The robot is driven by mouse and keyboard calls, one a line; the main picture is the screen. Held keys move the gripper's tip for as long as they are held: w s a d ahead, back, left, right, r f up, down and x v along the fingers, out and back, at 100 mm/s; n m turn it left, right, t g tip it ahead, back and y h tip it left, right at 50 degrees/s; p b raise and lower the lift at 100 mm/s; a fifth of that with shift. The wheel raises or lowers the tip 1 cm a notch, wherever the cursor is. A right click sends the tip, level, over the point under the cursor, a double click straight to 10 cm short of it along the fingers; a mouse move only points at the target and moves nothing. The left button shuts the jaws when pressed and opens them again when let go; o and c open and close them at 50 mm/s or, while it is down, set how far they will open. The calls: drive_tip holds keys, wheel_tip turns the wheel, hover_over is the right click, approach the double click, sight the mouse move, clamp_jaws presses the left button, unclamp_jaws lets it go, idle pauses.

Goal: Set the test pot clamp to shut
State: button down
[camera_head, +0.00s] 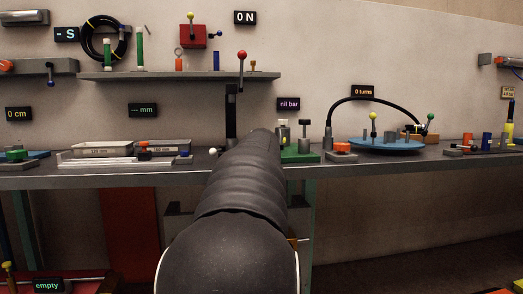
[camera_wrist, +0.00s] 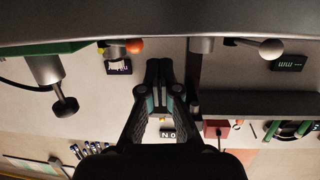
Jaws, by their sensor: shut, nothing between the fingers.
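The test pot is probably the fitting on the green base (camera_head: 300,156) on the bench, right of my arm in the head view. It carries a grey metal cylinder (camera_head: 283,131) and a dark-topped upright (camera_head: 304,129). In the wrist view, which is upside down, the green base (camera_wrist: 40,49) is at upper left with a metal stem and black knob (camera_wrist: 65,106). An orange ball (camera_wrist: 135,45) and a white-ball lever (camera_wrist: 230,42) also show; I cannot tell which is the clamp. My gripper (camera_wrist: 158,64) is shut and empty, apart from these parts. My arm hides it in the head view.
A dark post (camera_head: 231,112) stands behind my arm. The sign "nil bar" (camera_head: 288,104) is on the wall. A blue round plate (camera_head: 385,143) with a hose is to the right, trays (camera_head: 103,149) to the left. A shelf (camera_head: 180,76) hangs above.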

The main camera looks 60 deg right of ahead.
drive_tip(key=s+a+r+p, duration=0.1)
drive_tip(key=s+a, duration=0.1)
drive_tip(key=a, duration=0.6)
drive_tip(key=shift+a+r, duration=0.2)
drive_tip(key=shift+r, duration=0.15)
drive_tip(key=shift+w, duration=0.1)
drive_tip(key=w+a+f+n+t+y+p, duration=0.1)
drive_tip(key=w+a+f+y, duration=0.25)
drive_tip(key=a, duration=0.75)
drive_tip(key=w+a+f+n+y+p, duration=0.1)
drive_tip(key=w+a+f+y+p, duration=0.25)
drive_tip(key=a, duration=0.65)
drive_tip(key=w+a+f+n+t+y, duration=0.15)
drive_tip(key=w+a+f, duration=0.35)
drive_tip(key=a, duration=0.6)
drive_tip(key=s+a+f+n+g+y, duration=0.2)
drive_tip(key=s+a+f+n, duration=0.2)
drive_tip(key=s+a, duration=0.5)
drive_tip(key=s+a+f+n+g+y+p, duration=0.1)
drive_tip(key=s+a+f+n+g+y, duration=0.1)
drive_tip(key=s+a+f, duration=0.6)
drive_tip(key=shift+s+a+f+n+g, duration=0.35)
drive_tip(key=shift+s+f+n+g, duration=0.1)
drive_tip(key=shift+s+n+g, duration=0.4)
drive_tip(key=shift+y, duration=0.25)
